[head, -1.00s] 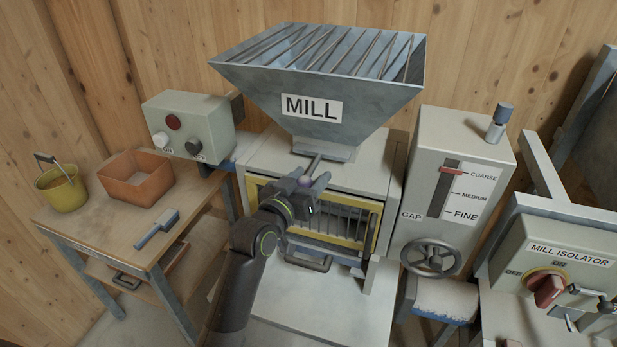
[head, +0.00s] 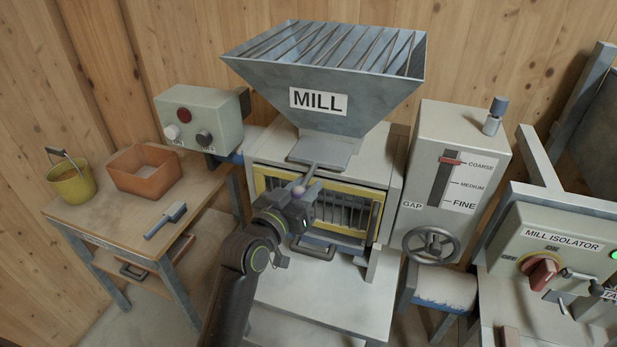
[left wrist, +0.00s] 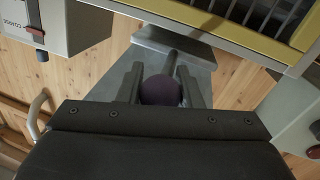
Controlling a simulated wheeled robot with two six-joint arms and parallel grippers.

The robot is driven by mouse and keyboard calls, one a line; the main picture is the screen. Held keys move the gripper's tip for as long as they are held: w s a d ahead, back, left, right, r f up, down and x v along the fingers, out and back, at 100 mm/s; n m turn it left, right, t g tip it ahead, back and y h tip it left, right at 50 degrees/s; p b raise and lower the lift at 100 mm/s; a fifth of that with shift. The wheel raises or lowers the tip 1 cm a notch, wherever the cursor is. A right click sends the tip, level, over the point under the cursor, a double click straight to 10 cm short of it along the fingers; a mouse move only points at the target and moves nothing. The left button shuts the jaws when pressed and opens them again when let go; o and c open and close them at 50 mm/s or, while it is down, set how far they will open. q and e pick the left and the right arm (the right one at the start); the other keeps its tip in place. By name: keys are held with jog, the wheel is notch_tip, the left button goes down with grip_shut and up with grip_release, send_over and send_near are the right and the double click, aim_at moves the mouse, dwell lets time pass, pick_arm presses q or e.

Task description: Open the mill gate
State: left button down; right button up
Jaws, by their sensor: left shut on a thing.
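The grey mill gate plate (head: 322,151) sticks out at the front below the hopper's throat, with a short rod ending in a round purple knob (head: 314,181). My left gripper (head: 306,188) is shut on the knob, in front of the mill body. In the left wrist view the dark knob (left wrist: 160,90) sits between my two fingers, with the rod and gate plate (left wrist: 172,48) beyond. The fingers hide part of the knob in the head view. My right gripper is not in view.
The grey hopper (head: 330,58) stands above. A yellow-framed grille (head: 345,228) lies behind and below my gripper. The gap box (head: 455,170) with its handwheel (head: 431,244) is to the right. A table (head: 105,235) with a bucket (head: 71,181) and an orange box (head: 144,170) is left.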

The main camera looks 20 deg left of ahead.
pick_arm(q)
jog(key=shift+s+f, duration=0.1)
jog(key=shift+s, duration=0.55)
jog(key=c, duration=1)
grip_release()
jog(key=shift+c, duration=0.2)
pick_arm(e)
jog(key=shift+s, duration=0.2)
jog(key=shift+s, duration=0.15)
